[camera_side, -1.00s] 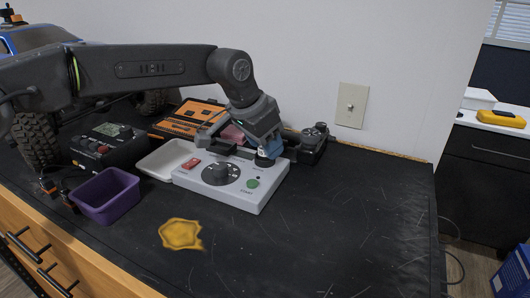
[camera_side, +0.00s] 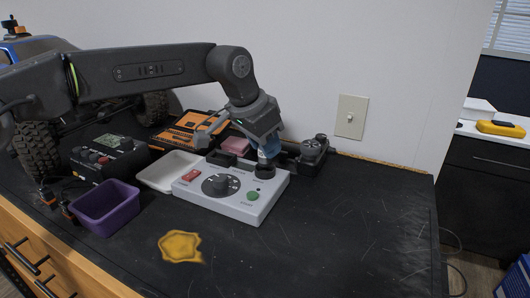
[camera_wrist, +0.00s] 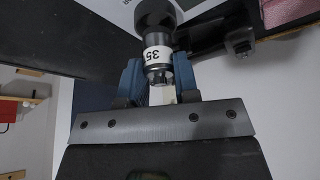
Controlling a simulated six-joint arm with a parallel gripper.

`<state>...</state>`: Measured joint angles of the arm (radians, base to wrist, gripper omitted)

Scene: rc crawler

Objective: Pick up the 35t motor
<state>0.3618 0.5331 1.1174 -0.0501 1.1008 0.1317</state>
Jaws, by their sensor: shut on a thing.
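The 35t motor (camera_wrist: 158,56) is a dark and silver cylinder with a white band reading "35". My gripper (camera_wrist: 159,78) has its two blue fingers shut on it, one on each side. In the side view my gripper (camera_side: 270,147) is over the back right part of a grey control box (camera_side: 222,203). The motor's silver body (camera_side: 263,160) shows below the fingers there, above a round black socket (camera_side: 265,172) on the box top. I cannot tell whether the motor's lower end is clear of the socket.
The box has a dial (camera_side: 220,185), a red switch (camera_side: 191,176) and a green button (camera_side: 253,196). A white tray (camera_side: 157,181), purple bin (camera_side: 108,211), pink block (camera_side: 235,145) and black device (camera_side: 313,150) stand around. The right of the dark bench (camera_side: 370,220) is clear.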

